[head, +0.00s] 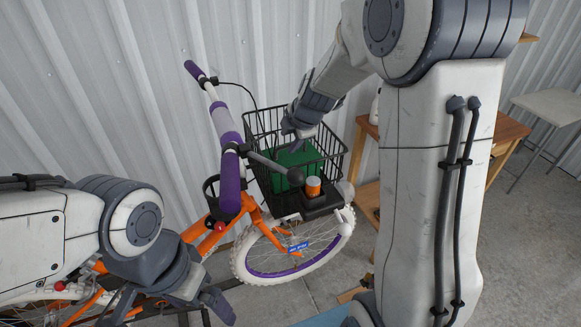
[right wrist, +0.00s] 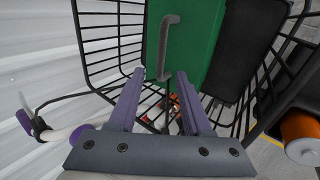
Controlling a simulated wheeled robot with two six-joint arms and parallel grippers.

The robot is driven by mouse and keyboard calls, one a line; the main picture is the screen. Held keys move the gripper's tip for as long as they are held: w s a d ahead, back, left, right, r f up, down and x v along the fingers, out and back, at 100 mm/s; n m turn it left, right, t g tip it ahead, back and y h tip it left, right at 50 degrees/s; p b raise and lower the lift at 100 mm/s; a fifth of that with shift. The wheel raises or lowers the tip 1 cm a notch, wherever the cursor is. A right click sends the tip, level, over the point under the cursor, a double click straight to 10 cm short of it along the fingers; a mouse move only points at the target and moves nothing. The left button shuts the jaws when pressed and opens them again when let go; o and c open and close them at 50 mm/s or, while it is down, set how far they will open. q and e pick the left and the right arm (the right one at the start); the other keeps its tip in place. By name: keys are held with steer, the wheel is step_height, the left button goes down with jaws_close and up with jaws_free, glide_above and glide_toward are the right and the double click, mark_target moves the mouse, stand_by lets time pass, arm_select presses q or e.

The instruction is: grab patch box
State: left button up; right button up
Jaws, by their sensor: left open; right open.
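A green box (head: 292,157) sits inside the black wire basket (head: 328,150) on the front of a bicycle. It is likely the patch box, but I see no label. In the right wrist view the green box (right wrist: 200,30) has a grey bar handle (right wrist: 166,48). My right gripper (head: 291,130) is over the basket, pointing down into it. Its purple fingers (right wrist: 160,75) are open, one on each side of the handle in that view; contact cannot be told. My left gripper (head: 216,304) is open and empty, low beside the bicycle frame.
The bicycle has a purple-gripped handlebar (head: 228,150) left of the basket and a white front tyre (head: 255,268). An orange cylinder (head: 313,187) stands on a black piece at the basket's front. A wooden table (head: 508,132) is behind my right arm. A corrugated wall closes the back.

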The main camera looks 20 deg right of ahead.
mark_target(284, 146)
steer(key=x, duration=0.4)
steer(key=shift+w+f, duration=0.15)
steer(key=shift+f, duration=0.05)
steer(key=shift+c, duration=0.3)
jaws_close()
stand_by(0.9)
